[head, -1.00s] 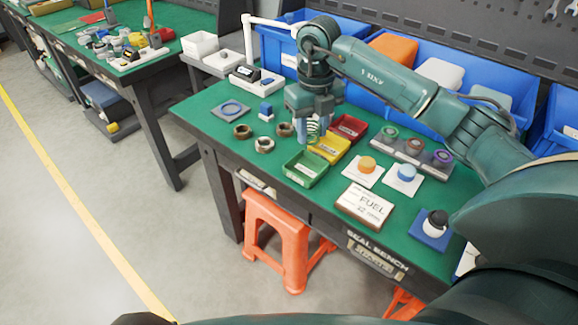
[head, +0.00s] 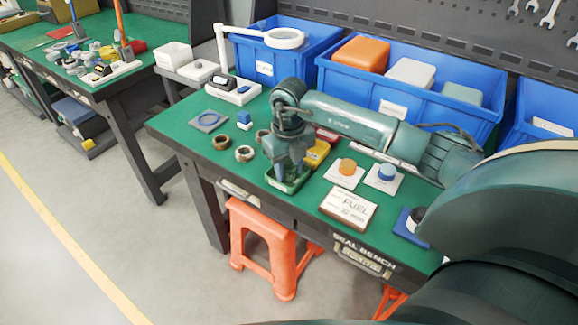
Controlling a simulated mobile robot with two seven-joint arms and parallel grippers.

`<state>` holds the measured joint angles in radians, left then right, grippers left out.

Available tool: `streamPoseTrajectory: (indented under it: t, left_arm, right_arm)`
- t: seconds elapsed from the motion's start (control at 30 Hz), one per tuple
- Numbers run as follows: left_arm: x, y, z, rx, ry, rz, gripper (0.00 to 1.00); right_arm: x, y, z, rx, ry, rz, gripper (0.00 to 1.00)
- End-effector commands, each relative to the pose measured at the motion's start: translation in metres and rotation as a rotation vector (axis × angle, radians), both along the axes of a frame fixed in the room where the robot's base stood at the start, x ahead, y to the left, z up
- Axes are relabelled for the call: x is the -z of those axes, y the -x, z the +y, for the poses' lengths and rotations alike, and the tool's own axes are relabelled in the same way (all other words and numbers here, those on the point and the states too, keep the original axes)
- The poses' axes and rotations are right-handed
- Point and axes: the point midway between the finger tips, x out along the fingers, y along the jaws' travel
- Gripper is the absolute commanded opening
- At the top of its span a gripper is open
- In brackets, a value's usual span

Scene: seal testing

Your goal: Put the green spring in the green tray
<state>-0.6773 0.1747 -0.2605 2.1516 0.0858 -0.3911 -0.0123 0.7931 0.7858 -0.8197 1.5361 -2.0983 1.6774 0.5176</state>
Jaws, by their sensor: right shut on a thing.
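My right gripper (head: 288,170) points down into the green tray (head: 291,188) near the bench's front edge. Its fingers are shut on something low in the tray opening. The green spring, seen at these fingers in the earlier frame, is now mostly hidden by the gripper and cannot be made out clearly. I cannot tell whether it touches the tray floor. My left gripper is not in view.
A yellow tray (head: 317,155) stands just behind the green tray. Metal rings (head: 244,154) lie to the left. Orange-capped (head: 347,167) and blue-capped pieces (head: 386,173) and a FUEL box (head: 348,207) stand to the right. Blue bins (head: 400,100) line the back.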

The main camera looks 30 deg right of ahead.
Motion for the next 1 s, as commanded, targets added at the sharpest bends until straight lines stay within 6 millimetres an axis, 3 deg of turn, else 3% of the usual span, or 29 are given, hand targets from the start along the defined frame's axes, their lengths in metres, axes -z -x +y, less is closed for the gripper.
streamPoseTrajectory:
  t: [0.23, 0.27, 0.37, 0.73, 1.0]
  left_arm:
    - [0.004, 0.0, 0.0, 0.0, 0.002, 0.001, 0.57]
    - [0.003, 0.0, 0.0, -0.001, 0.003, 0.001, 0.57]
    - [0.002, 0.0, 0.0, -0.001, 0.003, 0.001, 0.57]
    - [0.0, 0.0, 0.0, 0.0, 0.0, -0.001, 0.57]
    - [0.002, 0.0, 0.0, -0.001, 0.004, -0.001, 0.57]
  right_arm:
    - [0.004, 0.0, 0.0, 0.0, 0.0, 0.0, 0.11]
    - [0.003, 0.0, 0.0, 0.0, 0.0, 0.0, 0.36]
    - [0.003, 0.0, 0.0, 0.0, 0.0, 0.0, 0.44]
    - [-0.009, -0.001, 0.0, 0.0, -0.001, -0.003, 0.44]
    - [-0.065, -0.001, 0.0, 0.0, 0.0, -0.005, 0.44]
